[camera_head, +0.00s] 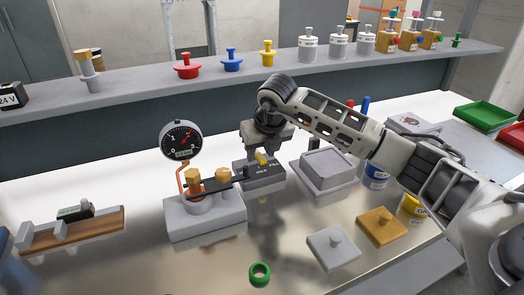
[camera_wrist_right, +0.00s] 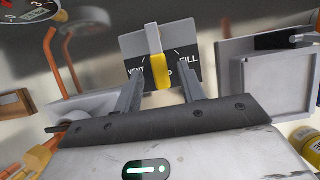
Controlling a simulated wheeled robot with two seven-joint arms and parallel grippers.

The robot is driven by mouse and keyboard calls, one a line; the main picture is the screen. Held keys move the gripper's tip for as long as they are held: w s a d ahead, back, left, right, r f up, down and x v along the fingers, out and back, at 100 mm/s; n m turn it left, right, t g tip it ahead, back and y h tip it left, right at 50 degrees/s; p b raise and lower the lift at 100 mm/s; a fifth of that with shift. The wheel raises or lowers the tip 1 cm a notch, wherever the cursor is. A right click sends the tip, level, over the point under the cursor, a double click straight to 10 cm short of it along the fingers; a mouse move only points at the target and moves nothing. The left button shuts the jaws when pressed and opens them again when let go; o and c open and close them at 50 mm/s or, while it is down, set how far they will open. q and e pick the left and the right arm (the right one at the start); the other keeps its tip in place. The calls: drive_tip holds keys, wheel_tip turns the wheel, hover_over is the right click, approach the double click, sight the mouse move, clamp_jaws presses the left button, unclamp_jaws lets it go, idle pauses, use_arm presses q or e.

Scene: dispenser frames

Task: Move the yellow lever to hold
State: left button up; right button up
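The yellow lever (camera_wrist_right: 161,70) sits on a dark panel (camera_wrist_right: 185,63) with VENT printed at left and FILL at right. The lever covers most of a middle label; only its last letter shows. The lever points down toward that label in the right wrist view. In the head view the lever (camera_head: 262,159) shows below my right gripper on the grey valve block (camera_head: 264,180). My right gripper (camera_wrist_right: 162,84) is open, with one finger on each side of the lever and gaps visible. Whether the fingertips reach lever depth is unclear. My left gripper is not in view.
A pressure gauge (camera_head: 181,140) on a copper pipe and a grey block (camera_head: 205,222) with brass fittings stand left of the valve block. A grey tray (camera_head: 325,169) stands close at right. A green ring (camera_head: 260,274) lies in front. A shelf (camera_head: 130,98) runs behind.

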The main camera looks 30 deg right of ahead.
drive_tip(key=b+v, duration=0.1)
drive_tip(key=v, duration=1.5)
